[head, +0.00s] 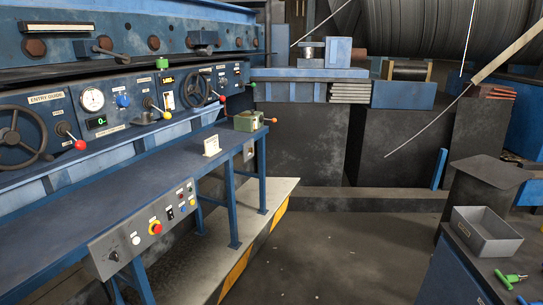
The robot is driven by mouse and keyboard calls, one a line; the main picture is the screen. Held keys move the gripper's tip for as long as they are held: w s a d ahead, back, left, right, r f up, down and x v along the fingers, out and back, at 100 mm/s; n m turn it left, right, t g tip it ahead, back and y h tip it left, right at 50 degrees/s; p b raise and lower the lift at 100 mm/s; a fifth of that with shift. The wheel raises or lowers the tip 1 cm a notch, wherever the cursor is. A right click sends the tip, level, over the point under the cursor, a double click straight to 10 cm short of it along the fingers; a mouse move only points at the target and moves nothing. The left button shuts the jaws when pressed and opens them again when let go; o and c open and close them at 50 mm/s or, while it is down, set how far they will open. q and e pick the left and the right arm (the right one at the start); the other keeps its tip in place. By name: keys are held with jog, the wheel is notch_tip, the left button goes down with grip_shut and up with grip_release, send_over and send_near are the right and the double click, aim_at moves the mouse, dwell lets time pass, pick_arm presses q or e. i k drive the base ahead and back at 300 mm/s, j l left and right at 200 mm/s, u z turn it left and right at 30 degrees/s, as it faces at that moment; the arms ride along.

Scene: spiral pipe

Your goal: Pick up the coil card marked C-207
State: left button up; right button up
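A small cream card (211,146) stands on the blue bench (130,181) in front of the control panel, towards its far end. Its marking is too small to read, so I cannot tell whether it is the coil card C-207. Neither of my grippers shows in the head view.
The panel carries black handwheels (18,137), a round gauge (92,99) and levers. A button box (145,226) hangs on the bench front. A grey tray (483,231) stands at right. Floor between is clear.

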aim_at(212, 144)
jog(key=i, duration=1.65)
